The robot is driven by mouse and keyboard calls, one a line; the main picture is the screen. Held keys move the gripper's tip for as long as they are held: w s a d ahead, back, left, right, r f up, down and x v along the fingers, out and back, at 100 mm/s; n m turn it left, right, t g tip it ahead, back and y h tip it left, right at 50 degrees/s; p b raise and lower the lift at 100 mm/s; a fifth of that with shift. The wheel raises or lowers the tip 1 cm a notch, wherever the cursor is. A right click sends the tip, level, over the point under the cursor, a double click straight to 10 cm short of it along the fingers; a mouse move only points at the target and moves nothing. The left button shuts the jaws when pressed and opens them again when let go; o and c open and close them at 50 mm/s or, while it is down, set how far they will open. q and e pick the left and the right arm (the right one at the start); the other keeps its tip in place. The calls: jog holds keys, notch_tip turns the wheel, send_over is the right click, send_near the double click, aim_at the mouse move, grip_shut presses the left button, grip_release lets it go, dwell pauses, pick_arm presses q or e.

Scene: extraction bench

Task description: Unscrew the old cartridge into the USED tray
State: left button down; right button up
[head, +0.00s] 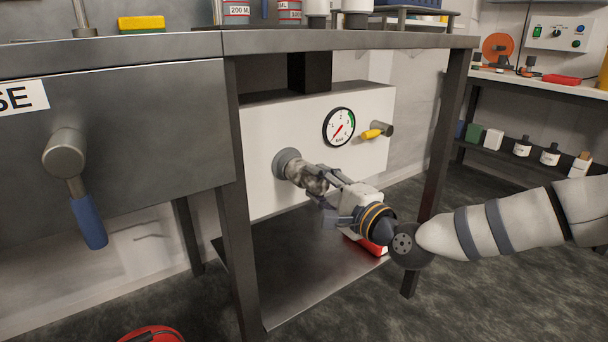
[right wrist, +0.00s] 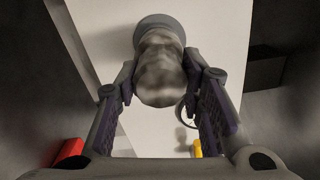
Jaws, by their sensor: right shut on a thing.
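The old cartridge (head: 306,178), a mottled grey-white cylinder, sticks out of a round grey socket (head: 284,160) on the white panel under the bench. Its far end meets the socket. My right gripper (head: 322,188) is shut on the cartridge from the front. In the right wrist view the cartridge (right wrist: 160,70) sits between both fingers, below the socket (right wrist: 158,22). A red object (head: 376,248) shows on the lower shelf, partly hidden behind my right gripper; I cannot read a label or tell whether it is the USED tray. My left gripper is out of view.
A pressure gauge (head: 339,127) and a yellow-handled valve (head: 372,133) are right of the socket. Bench legs (head: 440,140) stand on both sides. A blue-handled lever (head: 88,222) projects at left. The lower shelf (head: 290,290) is bare in front.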

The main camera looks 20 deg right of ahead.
jog(key=o, duration=0.9)
jog(key=n, duration=0.1)
jog(key=r+n+p, duration=0.1)
jog(key=n, duration=0.1)
jog(key=shift+s+a, duration=0.1)
jog(key=o, duration=0.4)
jog(key=shift+f, duration=0.55)
